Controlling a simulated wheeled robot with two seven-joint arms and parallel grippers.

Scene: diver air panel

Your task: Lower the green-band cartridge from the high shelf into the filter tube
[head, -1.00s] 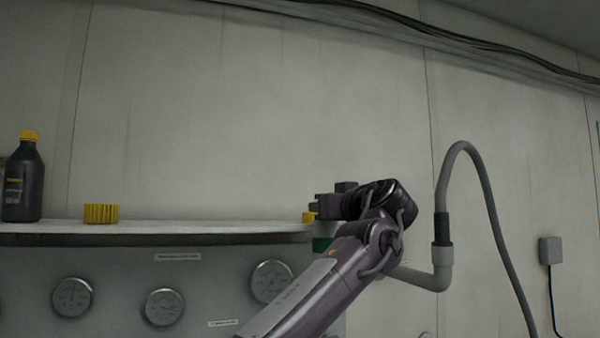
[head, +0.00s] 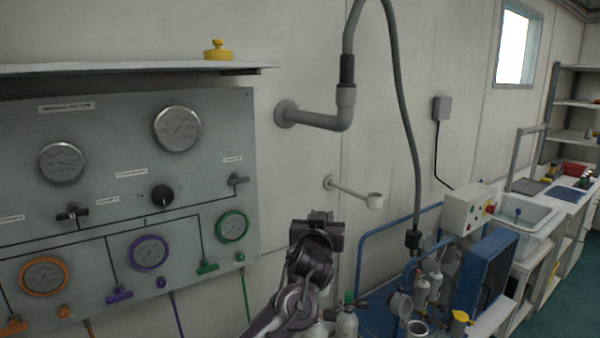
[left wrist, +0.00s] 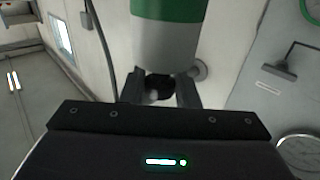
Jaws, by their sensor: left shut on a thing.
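The green-band cartridge, a white cylinder with a wide green band (left wrist: 168,8), fills the top middle of the left wrist view. My left gripper (left wrist: 160,88) is shut on its lower part there. In the head view my left gripper (head: 318,225) is in front of the wall, right of the gauge panel and below the shelf. The cartridge is hidden behind the gripper and arm in that view. An open-topped cylinder (head: 418,329) stands at the bottom edge; I cannot tell whether it is the filter tube. My right gripper is not in view.
The high shelf (head: 120,68) holds a yellow knobbed cap (head: 218,51). Blue rails and several cylinders crowd the lower right, beside a control box (head: 468,208).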

